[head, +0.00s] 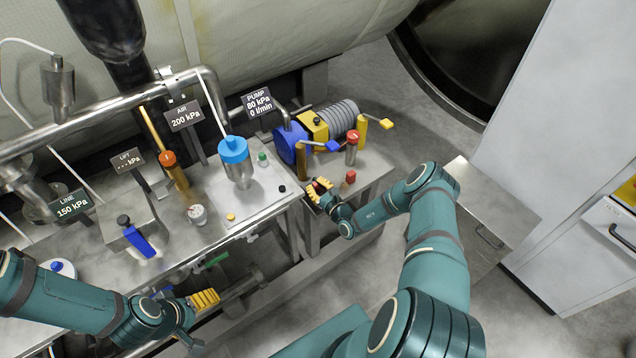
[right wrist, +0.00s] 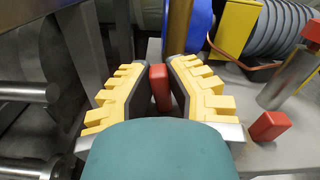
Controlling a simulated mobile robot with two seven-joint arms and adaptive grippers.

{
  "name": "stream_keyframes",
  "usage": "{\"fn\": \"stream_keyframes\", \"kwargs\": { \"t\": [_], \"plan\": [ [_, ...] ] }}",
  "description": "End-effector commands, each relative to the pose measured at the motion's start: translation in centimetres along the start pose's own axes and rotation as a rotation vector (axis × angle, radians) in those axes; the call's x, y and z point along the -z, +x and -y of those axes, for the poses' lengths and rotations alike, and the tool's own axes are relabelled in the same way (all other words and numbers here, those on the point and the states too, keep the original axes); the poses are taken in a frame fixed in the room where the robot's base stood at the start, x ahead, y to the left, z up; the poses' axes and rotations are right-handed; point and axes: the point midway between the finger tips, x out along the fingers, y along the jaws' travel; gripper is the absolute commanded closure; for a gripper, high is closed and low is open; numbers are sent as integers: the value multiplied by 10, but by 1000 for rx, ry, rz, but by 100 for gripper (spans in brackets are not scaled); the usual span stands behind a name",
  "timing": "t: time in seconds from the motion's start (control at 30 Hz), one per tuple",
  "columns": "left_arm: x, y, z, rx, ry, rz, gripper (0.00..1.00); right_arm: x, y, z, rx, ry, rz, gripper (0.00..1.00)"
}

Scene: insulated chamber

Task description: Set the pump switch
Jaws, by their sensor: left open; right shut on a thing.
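The pump, with a blue round housing (head: 290,143), a yellow block (head: 314,126) and a grey ribbed motor (head: 340,117), stands on the right part of the bench. Its sign (head: 257,104) reads PUMP, 80 kPa, 0 l/min. My right gripper (head: 319,187) is at the bench's front edge before the pump, shut on a red upright piece (right wrist: 160,88) between its yellow fingers. A second small red block (head: 350,177) stands apart to its right, also in the right wrist view (right wrist: 268,126). I cannot tell what the held piece joins below. My left gripper (head: 206,299) is open, low at the bench front.
Blue-handled (head: 333,146) and yellow-handled (head: 387,124) posts and a red-topped cylinder (head: 352,146) stand close around the pump. A metal plate (head: 262,202) with a blue-capped vessel (head: 234,160) lies to the left. A grey cabinet (head: 500,213) stands right of my right arm.

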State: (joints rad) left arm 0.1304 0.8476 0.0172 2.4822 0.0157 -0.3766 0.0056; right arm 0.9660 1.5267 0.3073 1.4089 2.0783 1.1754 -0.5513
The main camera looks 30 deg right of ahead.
Motion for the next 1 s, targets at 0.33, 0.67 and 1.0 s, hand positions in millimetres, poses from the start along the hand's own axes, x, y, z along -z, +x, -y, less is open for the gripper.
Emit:
{"fn": "stream_keyframes", "kwargs": {
  "t": [0.33, 0.67, 1.0],
  "plan": [
    [1, -9, -3, -2, 0, 1, 17, -1, 1, -6, 1, -179, 3, 100],
    [1, -11, -4, -3, 0, 1, 17, 0, 1, -8, 1, -225, 2, 100],
    [1, -11, -3, -2, 0, 1, 17, 0, 1, -8, 0, -225, 2, 73]
  ]
}}
